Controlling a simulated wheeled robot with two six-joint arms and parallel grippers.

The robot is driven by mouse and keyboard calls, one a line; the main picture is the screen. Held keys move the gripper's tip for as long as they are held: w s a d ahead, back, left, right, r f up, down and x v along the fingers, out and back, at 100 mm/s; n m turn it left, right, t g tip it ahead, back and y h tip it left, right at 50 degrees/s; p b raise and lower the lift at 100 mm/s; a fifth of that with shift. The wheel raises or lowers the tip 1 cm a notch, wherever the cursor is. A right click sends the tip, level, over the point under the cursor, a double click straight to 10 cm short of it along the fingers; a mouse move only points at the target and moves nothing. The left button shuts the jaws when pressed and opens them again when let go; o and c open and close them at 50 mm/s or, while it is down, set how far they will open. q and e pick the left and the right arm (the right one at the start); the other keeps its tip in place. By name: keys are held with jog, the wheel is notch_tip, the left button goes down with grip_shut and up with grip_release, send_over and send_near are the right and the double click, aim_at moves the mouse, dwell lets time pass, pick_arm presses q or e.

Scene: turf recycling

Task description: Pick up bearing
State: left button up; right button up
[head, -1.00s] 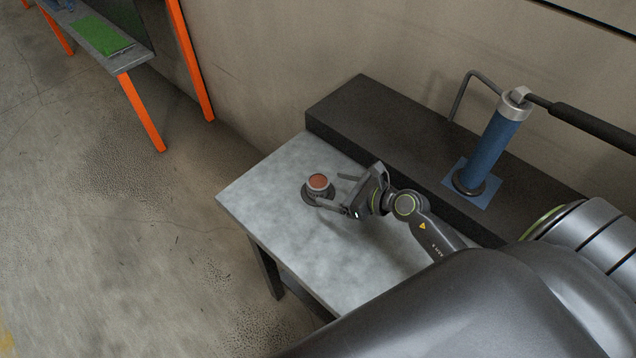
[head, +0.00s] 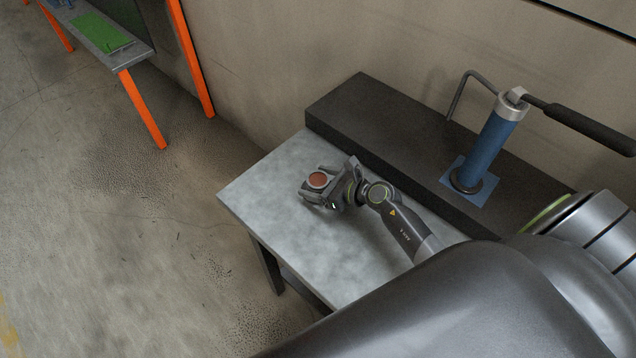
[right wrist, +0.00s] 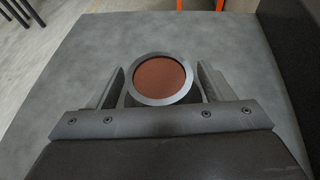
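The bearing (head: 318,180) is a round part with a grey metal ring and a reddish-brown centre. It is near the far left corner of the grey table (head: 262,195). My right gripper (head: 319,187) is at the bearing, with its fingers on either side of it. In the right wrist view the bearing (right wrist: 160,79) sits between the two open fingers of the gripper (right wrist: 160,88), with the left finger close to it and a small gap on the right. The lower part of the bearing is largely hidden. My left gripper is not in view.
A dark raised ledge (head: 400,140) runs along the wall behind the table. A blue cylinder press with a long black handle (head: 489,150) stands on it. Another bench with orange legs and a green mat (head: 103,36) is at the upper left. The table's front part is clear.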

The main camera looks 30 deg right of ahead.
jog(key=c, duration=1.1)
